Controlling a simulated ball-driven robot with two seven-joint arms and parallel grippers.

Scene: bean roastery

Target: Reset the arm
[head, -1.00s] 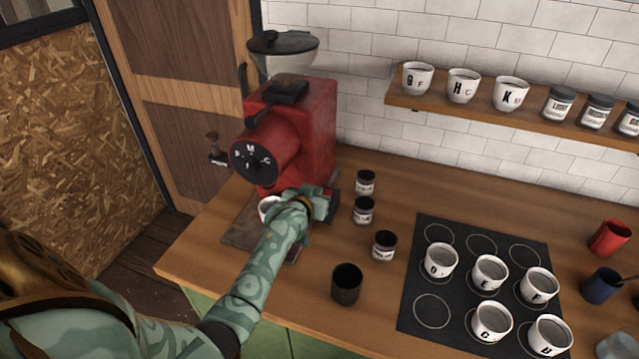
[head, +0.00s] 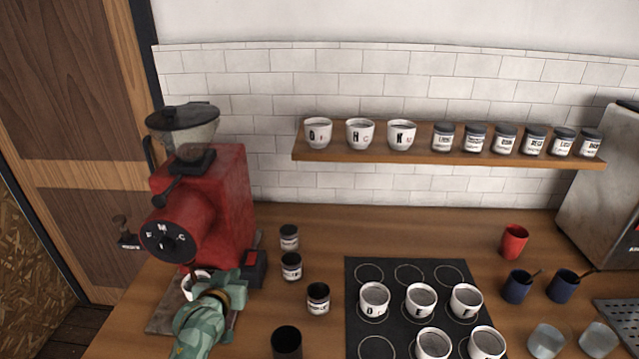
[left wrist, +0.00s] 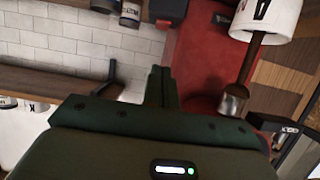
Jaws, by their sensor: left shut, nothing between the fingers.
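My left arm comes in from the bottom left in the head view. Its green left gripper (head: 232,287) is at the foot of the red grinder (head: 205,205), just right of a white cup (head: 192,284) under the spout. The arm partly hides this cup. In the left wrist view, the dark fingers of the left gripper (left wrist: 162,88) are together with nothing between them, in front of the red grinder body (left wrist: 205,75). A white cup (left wrist: 268,18) shows at the top right there, apart from the fingers. My right gripper is not in view.
Small dark-lidded jars (head: 291,267) and a dark cup (head: 287,343) stand right of the gripper. A black mat (head: 357,290) holds several white cups. A wall shelf (head: 450,158) carries cups and jars. A red cup (head: 514,241) and blue pitchers (head: 516,287) stand at right.

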